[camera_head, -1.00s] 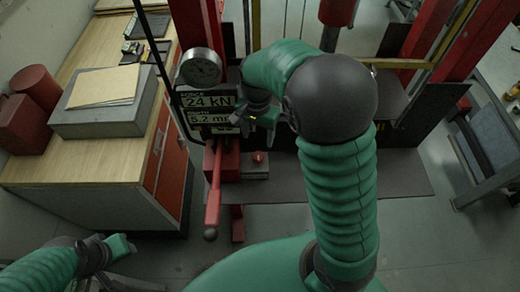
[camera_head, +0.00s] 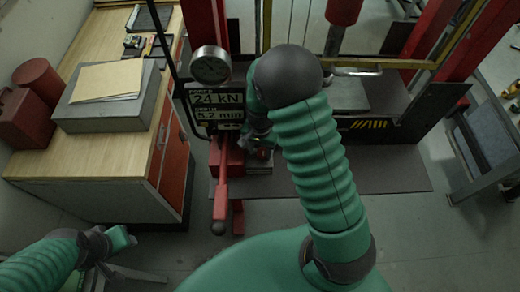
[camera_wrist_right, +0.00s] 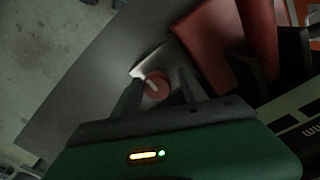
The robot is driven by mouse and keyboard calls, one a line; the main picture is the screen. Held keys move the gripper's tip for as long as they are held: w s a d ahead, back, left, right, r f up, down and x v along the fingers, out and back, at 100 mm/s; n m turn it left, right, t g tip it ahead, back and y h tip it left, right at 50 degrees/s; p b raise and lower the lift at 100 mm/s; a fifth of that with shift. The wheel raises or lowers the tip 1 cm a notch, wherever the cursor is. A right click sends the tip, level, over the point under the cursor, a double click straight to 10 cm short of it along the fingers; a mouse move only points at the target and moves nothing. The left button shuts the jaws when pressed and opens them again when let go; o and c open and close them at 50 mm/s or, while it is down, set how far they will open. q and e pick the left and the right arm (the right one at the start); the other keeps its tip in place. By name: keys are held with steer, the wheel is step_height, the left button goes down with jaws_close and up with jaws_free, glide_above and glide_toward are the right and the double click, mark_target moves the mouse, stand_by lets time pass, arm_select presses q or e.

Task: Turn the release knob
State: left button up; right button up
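The release knob (camera_wrist_right: 157,86) is a small red round knob with a pale bar across it. In the right wrist view it shows between the two fingers of my right gripper (camera_wrist_right: 160,92). The fingers are apart, one on each side of the knob, with gaps visible; I cannot tell how far above it they are. In the head view my right gripper (camera_head: 260,142) is over the grey block beside the red pump body, largely hiding the knob. My left gripper (camera_head: 122,238) is low at the left, away from the knob; its fingers are not clear.
A red lever (camera_head: 221,190) with a dark ball end stands left of the knob. A display (camera_head: 217,106) reading 24 kN and 5.2 mm and a round gauge (camera_head: 210,66) are above it. A wooden workbench (camera_head: 85,168) is at the left.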

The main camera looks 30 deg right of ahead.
steer(key=shift+a+r, duration=0.1)
steer(key=shift+c, duration=1.2)
steer(key=shift+s+d, duration=0.1)
steer(key=shift+d, duration=0.5)
steer(key=c, duration=0.5)
steer(key=shift+d, duration=0.25)
jaws_close()
steer(key=shift+w, duration=0.2)
steer(key=shift+a, duration=0.25)
arm_select(q)
steer(key=shift+s+d+r, duration=0.1)
steer(key=shift+s+d, duration=0.1)
steer(key=shift+d, duration=0.3)
